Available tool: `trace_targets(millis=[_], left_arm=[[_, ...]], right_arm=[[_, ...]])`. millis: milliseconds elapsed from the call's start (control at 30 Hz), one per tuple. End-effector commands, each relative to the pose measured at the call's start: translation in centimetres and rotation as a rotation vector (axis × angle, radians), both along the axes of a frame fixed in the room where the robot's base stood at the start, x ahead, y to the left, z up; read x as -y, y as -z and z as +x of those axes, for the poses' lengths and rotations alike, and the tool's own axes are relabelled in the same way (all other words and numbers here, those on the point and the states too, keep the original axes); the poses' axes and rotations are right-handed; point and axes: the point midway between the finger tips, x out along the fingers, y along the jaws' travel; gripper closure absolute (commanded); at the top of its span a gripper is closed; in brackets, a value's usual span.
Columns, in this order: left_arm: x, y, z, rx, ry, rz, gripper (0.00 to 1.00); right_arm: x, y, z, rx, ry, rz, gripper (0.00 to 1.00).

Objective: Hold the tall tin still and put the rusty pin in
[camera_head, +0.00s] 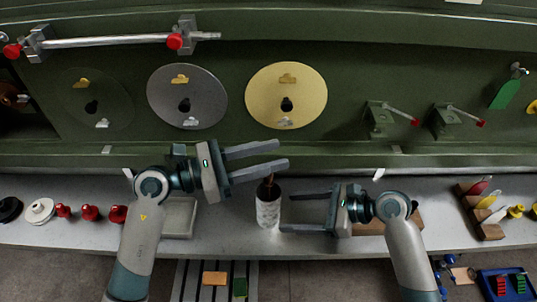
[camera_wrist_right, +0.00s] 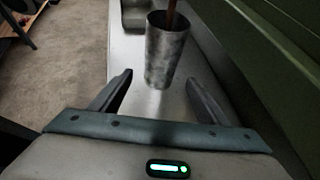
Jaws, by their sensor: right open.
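The tall tin (camera_head: 268,211) is a grey, mottled metal cup standing upright on the bench, between my two grippers. The rusty pin (camera_head: 268,181) is brown and sticks up out of the tin's mouth; its lower part is hidden inside. My left gripper (camera_head: 284,154) is open just above and behind the pin, with nothing visible between its fingers. My right gripper (camera_head: 289,212) is open to the right of the tin, fingers pointing at it. In the right wrist view the tin (camera_wrist_right: 168,58) stands just beyond the fingertips, with the pin (camera_wrist_right: 172,13) rising from it.
A grey tray (camera_head: 180,218) lies left of the tin, behind my left arm. Red knobs (camera_head: 90,212) and a white disc part (camera_head: 40,210) stand further left. A wooden rack (camera_head: 482,212) with coloured handles is at the right. The green panel (camera_head: 345,80) rises behind the bench.

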Motion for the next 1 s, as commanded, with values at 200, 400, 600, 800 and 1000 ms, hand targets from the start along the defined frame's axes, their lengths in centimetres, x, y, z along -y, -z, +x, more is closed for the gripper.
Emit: trace_targets(millis=[200,400,600,800,1000], left_arm=[[0.0,0.0,0.0,0.0,0.0,0.0,0.63],[0.0,0.0,0.0,0.0,0.0,0.0,0.63],[0.0,0.0,0.0,0.0,0.0,0.0,0.63],[0.0,0.0,0.0,0.0,0.0,0.0,0.63],[0.0,0.0,0.0,0.0,0.0,0.0,0.63]], right_arm=[[2.8,-1.5,-0.9,0.001,0.0,-0.002,0.31],[3.8,-2.1,-1.2,-0.002,0.0,-0.001,0.31],[3.9,-2.2,-1.2,-0.001,0.0,0.0,0.31],[3.9,-2.2,-1.2,-0.001,0.0,0.0,0.31],[3.9,-2.2,-1.2,0.0,0.0,0.0,0.31]])
